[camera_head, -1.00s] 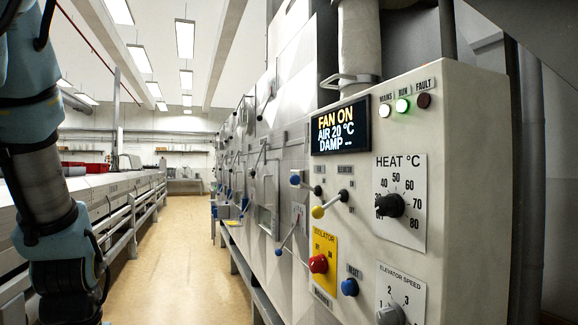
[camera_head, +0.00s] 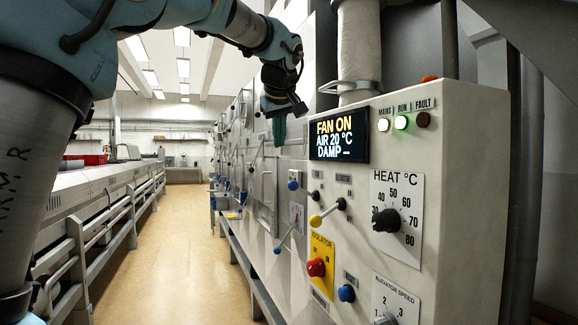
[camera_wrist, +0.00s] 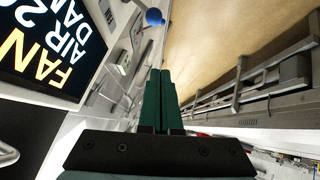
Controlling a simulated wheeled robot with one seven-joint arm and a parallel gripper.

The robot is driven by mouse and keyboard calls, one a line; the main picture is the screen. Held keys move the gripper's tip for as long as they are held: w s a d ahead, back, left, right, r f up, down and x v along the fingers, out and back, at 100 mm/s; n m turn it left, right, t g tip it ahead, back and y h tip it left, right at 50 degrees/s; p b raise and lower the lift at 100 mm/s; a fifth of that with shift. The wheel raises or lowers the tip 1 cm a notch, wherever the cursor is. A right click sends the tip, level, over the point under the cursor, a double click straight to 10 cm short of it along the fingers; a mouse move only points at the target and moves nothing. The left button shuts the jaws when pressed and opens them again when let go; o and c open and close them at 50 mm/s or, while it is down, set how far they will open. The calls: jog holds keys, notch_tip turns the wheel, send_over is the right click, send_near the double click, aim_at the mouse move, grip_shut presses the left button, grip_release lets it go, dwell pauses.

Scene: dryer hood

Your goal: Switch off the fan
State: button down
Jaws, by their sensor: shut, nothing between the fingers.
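The control box (camera_head: 455,190) stands at the right in the head view. Its display (camera_head: 339,135) reads "FAN ON", "AIR 20 °C", "DAMP". Below it are a lever with a blue knob (camera_head: 293,185) and a lever with a yellow knob (camera_head: 316,220). My gripper (camera_head: 279,132) hangs left of the display, fingers pointing down, above the levers and apart from them. In the wrist view, its green fingers (camera_wrist: 160,75) are shut with nothing between them. The display (camera_wrist: 48,45) is upside down at upper left there, and a blue knob (camera_wrist: 154,17) shows beyond the fingertips.
The box also carries a red isolator knob (camera_head: 316,267), a blue reset button (camera_head: 346,293), a heat dial (camera_head: 386,220) and a lit green run lamp (camera_head: 401,123). A duct (camera_head: 359,50) rises behind. A railed bench (camera_head: 100,210) runs along the left; the floor (camera_head: 180,240) between is clear.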

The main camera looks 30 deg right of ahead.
jog(key=shift+s+d+r, duration=0.3)
jog(key=shift+d+r, duration=0.2)
jog(key=shift+r, duration=0.25)
jog(key=p, duration=0.5)
send_over(301, 190)
jog(key=a, duration=0.3)
jog(key=shift+w+a+f, duration=0.1)
jog(key=shift+w+f, duration=0.1)
jog(key=shift+f, duration=2.35)
jog(key=shift+w+a+f, duration=0.1)
jog(key=shift+w+f, duration=0.05)
jog(key=shift+f, duration=2.4)
jog(key=shift+f+b, duration=0.1)
jog(key=shift+b, duration=0.4)
jog(key=shift+a+f+n+h+b, duration=0.35)
jog(key=shift+h+b, duration=0.15)
jog(key=shift+b, duration=0.75)
